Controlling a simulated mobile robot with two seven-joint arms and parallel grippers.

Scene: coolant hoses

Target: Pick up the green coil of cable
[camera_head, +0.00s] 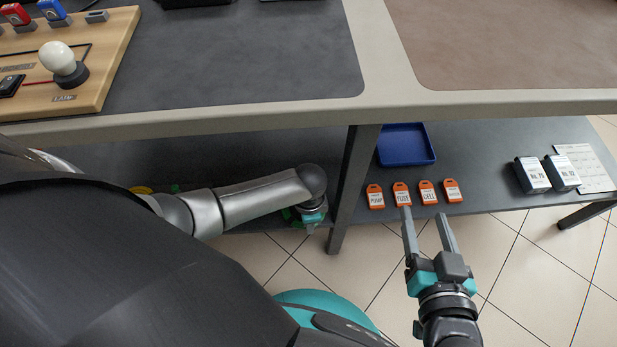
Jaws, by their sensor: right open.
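A green thing (289,214) shows in small part on the lower shelf, right beside my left gripper (311,222). It may be the green coil of cable, but my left arm hides most of it. Another small green patch (175,188) shows farther left behind the same arm. My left gripper points down at the shelf's front edge; its fingers are too hidden to tell their state or whether they touch the green thing. My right gripper (424,214) is open and empty, in front of the lower shelf by the orange tags.
A dark table leg (353,185) stands between my grippers. The tabletop (250,60) overhangs the shelf. A yellow thing (141,190) peeks out at left.

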